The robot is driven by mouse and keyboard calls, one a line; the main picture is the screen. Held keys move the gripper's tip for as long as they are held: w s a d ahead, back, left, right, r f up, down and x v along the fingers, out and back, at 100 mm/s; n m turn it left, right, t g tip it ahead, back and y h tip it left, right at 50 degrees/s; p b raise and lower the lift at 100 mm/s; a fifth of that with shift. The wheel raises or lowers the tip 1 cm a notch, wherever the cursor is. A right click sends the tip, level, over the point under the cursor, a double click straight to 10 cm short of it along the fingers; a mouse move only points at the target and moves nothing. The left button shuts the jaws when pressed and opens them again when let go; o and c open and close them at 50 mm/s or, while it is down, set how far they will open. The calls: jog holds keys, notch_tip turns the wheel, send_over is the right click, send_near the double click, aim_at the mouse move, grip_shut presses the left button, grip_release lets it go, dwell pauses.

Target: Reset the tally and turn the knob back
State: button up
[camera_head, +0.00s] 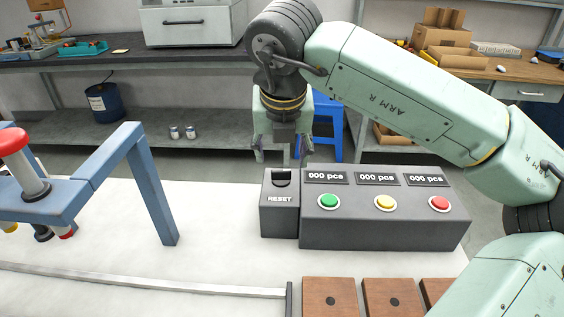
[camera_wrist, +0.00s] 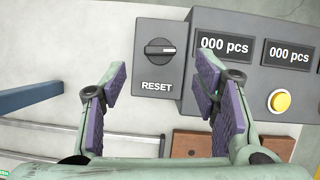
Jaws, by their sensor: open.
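The grey reset box (camera_head: 279,215) stands at the left end of the counter box (camera_head: 385,232). Its black knob (camera_wrist: 159,48) sits above the word RESET, with its grip bar and white mark lying level in the wrist view. The three displays (camera_head: 376,180) each read 000 pcs. Below them are a green button (camera_head: 329,201), a yellow button (camera_head: 386,202) and a red button (camera_head: 440,203). My gripper (camera_head: 281,155) is open and empty above and behind the reset box. In the wrist view, its purple-padded fingers (camera_wrist: 160,84) are spread either side of the knob's line, apart from it.
A blue frame with a red knob (camera_head: 95,185) stands on the left of the white table. Several brown wooden blocks (camera_head: 331,298) lie at the table's front. A metal rail (camera_head: 150,283) runs along the front left. The white tabletop between frame and reset box is clear.

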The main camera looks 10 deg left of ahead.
aim_at(281, 171)
jog(key=p+x, duration=0.1)
jog(key=x, duration=0.5)
jog(key=shift+w+f, duration=0.1)
jog(key=shift+f, duration=0.15)
jog(key=c, duration=1.2)
jog(key=shift+o, duration=0.2)
